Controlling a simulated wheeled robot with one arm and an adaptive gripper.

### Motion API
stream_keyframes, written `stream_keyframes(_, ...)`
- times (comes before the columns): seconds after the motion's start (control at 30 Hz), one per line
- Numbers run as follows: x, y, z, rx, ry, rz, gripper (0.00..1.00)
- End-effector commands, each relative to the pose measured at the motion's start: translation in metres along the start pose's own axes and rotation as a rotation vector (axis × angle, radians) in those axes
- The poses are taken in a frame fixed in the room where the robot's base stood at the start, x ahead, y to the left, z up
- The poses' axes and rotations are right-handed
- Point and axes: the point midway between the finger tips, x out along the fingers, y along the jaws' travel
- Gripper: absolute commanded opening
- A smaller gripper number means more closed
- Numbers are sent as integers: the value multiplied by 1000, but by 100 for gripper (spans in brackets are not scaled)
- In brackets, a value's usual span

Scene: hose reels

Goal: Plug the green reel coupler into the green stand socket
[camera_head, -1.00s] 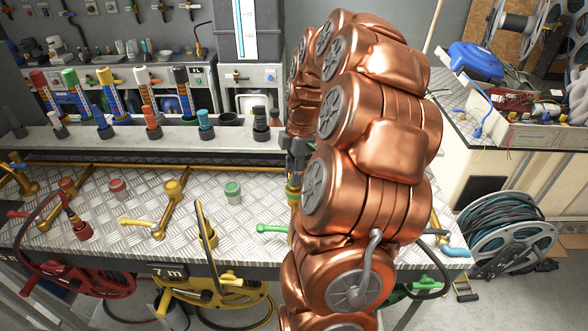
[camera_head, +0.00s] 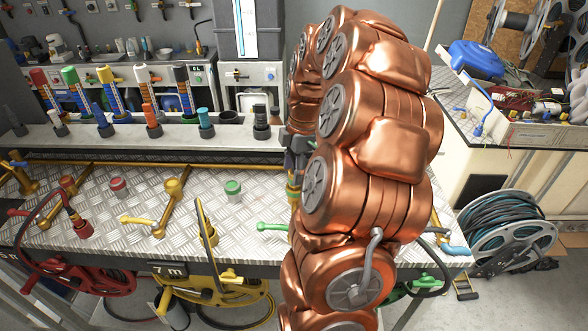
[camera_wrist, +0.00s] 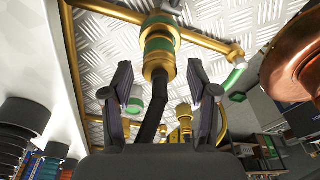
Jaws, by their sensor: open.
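My gripper (camera_wrist: 163,95) is open, with one dark finger on each side of a black hose (camera_wrist: 150,122). The hose runs to a brass coupler with a green band (camera_wrist: 158,46), just beyond the fingertips. The coupler is in line with the green-ringed stand socket (camera_wrist: 160,20) and appears to meet it; I cannot tell how deep it sits. In the head view, my copper arm hides most of the green stand; its green lever (camera_head: 272,227) shows at the left. The green reel (camera_head: 424,283) is partly visible below the bench, right of my arm.
A loose green cap (camera_head: 233,190) and a red cap (camera_head: 119,187) stand on the patterned metal bench. Yellow (camera_head: 215,300) and red (camera_head: 75,278) reels hang along its front edge. A shelf with several coloured-top tubes runs behind. A hose drum (camera_head: 513,240) stands at right.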

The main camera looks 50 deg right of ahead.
Motion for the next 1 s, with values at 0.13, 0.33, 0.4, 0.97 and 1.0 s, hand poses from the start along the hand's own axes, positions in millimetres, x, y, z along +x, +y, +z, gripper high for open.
stream_keyframes(0.13,-15,1,0,-1,-1,5,59)
stream_keyframes(0.33,-42,1,0,0,-1,6,59)
stream_keyframes(0.4,-51,2,0,0,-2,7,59)
stream_keyframes(0.97,-108,1,0,-1,0,2,59)
stream_keyframes(1.0,-110,0,0,-1,0,1,59)
